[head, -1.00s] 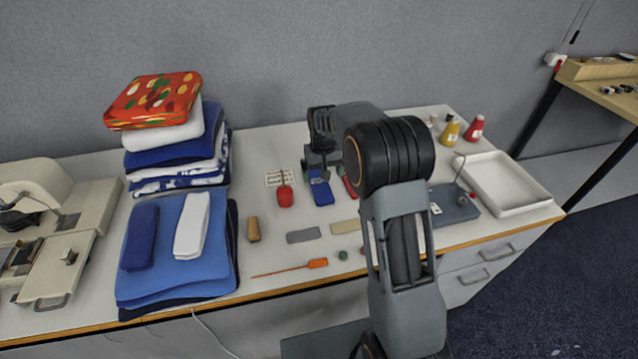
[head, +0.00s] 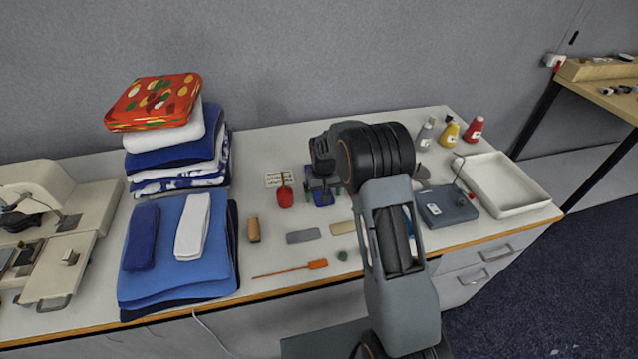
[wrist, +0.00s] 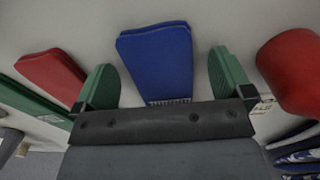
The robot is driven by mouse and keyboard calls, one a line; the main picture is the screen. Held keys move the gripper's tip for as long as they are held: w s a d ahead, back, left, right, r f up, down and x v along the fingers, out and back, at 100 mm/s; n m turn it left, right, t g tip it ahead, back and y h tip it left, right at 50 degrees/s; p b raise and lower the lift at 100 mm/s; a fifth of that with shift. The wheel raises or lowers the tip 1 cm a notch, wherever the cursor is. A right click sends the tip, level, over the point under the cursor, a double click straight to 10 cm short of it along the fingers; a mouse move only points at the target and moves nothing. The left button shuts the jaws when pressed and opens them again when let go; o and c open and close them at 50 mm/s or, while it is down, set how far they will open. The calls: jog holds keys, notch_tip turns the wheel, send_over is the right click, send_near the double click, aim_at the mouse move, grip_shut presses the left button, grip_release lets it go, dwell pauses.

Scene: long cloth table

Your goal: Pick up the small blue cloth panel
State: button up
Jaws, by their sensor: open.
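The small blue cloth panel (wrist: 156,62) lies flat on the table, a dark blue tapered piece with a small pale label at its near edge in the wrist view. In the head view only part of it (head: 323,199) shows beneath my gripper (head: 322,186). In the wrist view my gripper (wrist: 165,78) is open, its green fingers on either side of the panel with gaps between. The fingers do not grip the panel. Their exact height above the table is hard to tell.
A red panel (wrist: 50,74) lies beyond one finger, a red rounded object (wrist: 292,72) beyond the other. A grey block (head: 303,236), a tan block (head: 342,228) and an orange-handled tool (head: 317,264) lie nearer the front edge. Folded cloths (head: 212,265) are at left, a white tray (head: 541,199) at right.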

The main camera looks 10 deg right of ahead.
jog(key=shift+c, duration=0.5)
jog(key=c, duration=0.9)
jog(key=shift+r, duration=0.1)
jog(key=shift+c, duration=0.2)
